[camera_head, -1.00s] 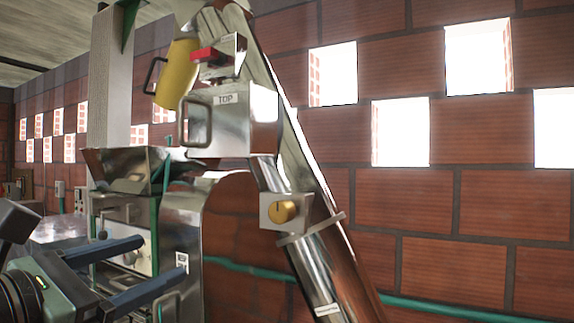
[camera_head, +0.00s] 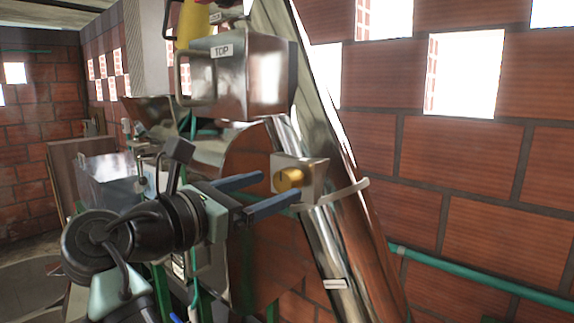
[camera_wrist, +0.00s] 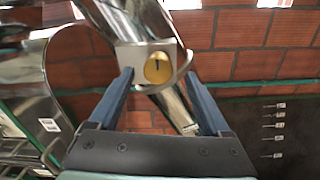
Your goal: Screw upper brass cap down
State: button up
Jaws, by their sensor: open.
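The brass cap (camera_head: 289,179) is a round golden knob on the side of a metal block (camera_head: 312,172) on the slanted steel elevator tube. In the wrist view the cap (camera_wrist: 158,67) shows face-on with a dark slot, on the block's face (camera_wrist: 135,55). My gripper (camera_head: 282,190) is open and empty, its two blue fingers pointing at the cap. In the wrist view the fingers (camera_wrist: 160,80) stand wide to either side of the cap. Whether the fingertips reach level with the cap is unclear.
A steel box labelled TOP (camera_head: 245,75) with a handle sits above the cap. A steel hopper (camera_head: 160,120) stands to the left. A green pipe (camera_head: 480,281) runs along the brick wall at right. Several small tags (camera_wrist: 273,125) hang on the wall.

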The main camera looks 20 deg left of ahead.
aim_at(282, 182)
jog(key=p+x, duration=0.1)
jog(key=x, duration=0.2)
jog(key=shift+w+a+r, duration=0.1)
jog(key=shift+w+r, duration=0.1)
jog(key=shift+w+d+f, duration=0.15)
jog(key=shift+w+d, duration=0.1)
jog(key=shift+w, duration=0.25)
jog(key=shift+c, duration=0.2)
jog(key=shift+s+a, duration=0.1)
jog(key=c, duration=0.5)
grip_shut()
